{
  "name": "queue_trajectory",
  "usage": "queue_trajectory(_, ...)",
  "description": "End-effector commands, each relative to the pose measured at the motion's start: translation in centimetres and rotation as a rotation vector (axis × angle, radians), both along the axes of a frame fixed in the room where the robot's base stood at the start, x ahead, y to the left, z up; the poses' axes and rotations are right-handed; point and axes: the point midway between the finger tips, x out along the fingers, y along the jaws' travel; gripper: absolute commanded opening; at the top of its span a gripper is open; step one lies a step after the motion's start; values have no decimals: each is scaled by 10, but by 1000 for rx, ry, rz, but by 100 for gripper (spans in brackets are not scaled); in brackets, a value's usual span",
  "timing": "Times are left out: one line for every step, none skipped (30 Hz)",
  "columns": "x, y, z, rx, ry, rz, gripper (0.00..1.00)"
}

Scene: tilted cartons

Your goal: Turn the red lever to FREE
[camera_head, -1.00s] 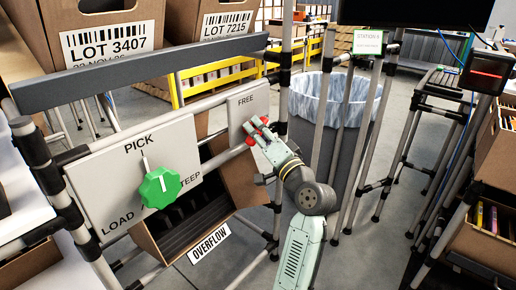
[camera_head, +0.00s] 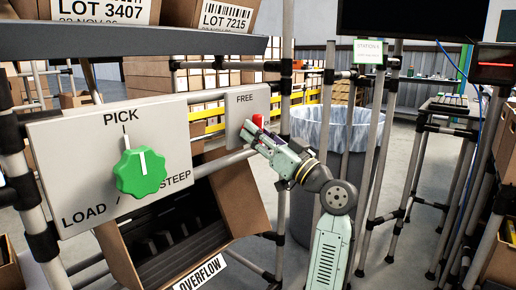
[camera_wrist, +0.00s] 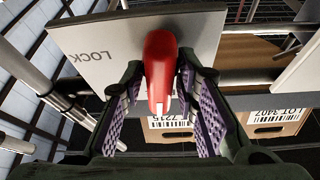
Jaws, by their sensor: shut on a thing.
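The red lever (camera_head: 257,121) sits on a light grey plate (camera_head: 237,105) with the word FREE near its top. In the wrist view the red lever (camera_wrist: 160,62), with a white mark near its end, lies between my two purple-padded fingers, and the word LOCK shows on the plate to its left. My gripper (camera_head: 260,136) reaches the lever from the lower right and is shut on it. In the head view my gripper covers the plate's lower right, so the lever's exact angle is hard to tell.
A green knob (camera_head: 140,172) on a larger panel (camera_head: 60,150) marked PICK, LOAD and STEEP is to the left. A tilted carton (camera_head: 235,195) is below, over an OVERFLOW label (camera_head: 200,273). A lined bin (camera_head: 330,130) stands behind my arm.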

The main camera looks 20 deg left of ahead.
Motion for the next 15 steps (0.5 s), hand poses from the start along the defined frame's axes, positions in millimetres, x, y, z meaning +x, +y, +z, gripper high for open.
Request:
queue_trajectory(1, 0, -4, -10, -20, -1, 0)
queue_trajectory(1, 0, -4, -14, -32, 0, 0)
queue_trajectory(1, 0, -3, -18, -46, 0, 0)
queue_trajectory(0, 0, -3, -22, -57, 0, 0)
queue_trajectory(0, 0, -2, -25, -65, -1, 0)
queue_trajectory(1, 0, -2, -28, -75, -1, 0)
queue_trajectory(1, 0, -2, -30, -81, -1, 0)
queue_trajectory(1, 0, -2, -33, -87, -1, 0)
queue_trajectory(1, 0, -1, -35, -93, -1, 0)
queue_trajectory(1, 0, -1, -36, -96, 0, 0)
queue_trajectory(1, 0, -1, -37, -99, 0, 0)
queue_trajectory(1, 0, -1, -38, -102, -1, 0)
queue_trajectory(1, 0, 0, -39, -103, 0, 0)
queue_trajectory(1, 0, 0, -39, -105, -1, 0)
queue_trajectory(1, 0, 0, -40, -106, 0, 0)
